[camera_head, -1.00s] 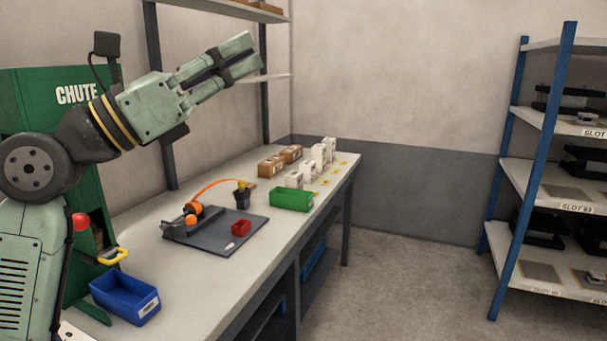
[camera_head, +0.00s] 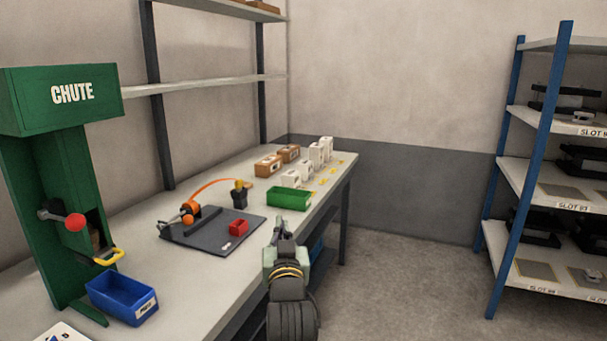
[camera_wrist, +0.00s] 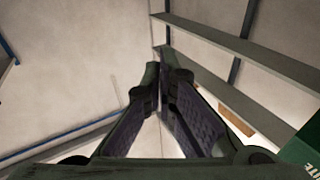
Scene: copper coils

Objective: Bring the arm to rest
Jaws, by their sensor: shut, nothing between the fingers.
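My gripper (camera_head: 281,232) is in the lower middle of the head view, in front of the workbench (camera_head: 195,290) at its right edge. Its fingers point away from the camera. In the wrist view my gripper's fingers (camera_wrist: 160,85) meet at their tips, with nothing between them. Wall and shelf boards lie beyond the fingers in that view. The arm behind the gripper shows only in part, at the bottom of the head view.
A green chute (camera_head: 40,190) with a red-knobbed lever and a blue bin (camera_head: 122,298) stand at left. A dark board (camera_head: 213,232), green tray (camera_head: 289,198) and several boxes (camera_head: 291,179) are on the bench. A blue-posted rack (camera_head: 545,160) stands right; the floor between is clear.

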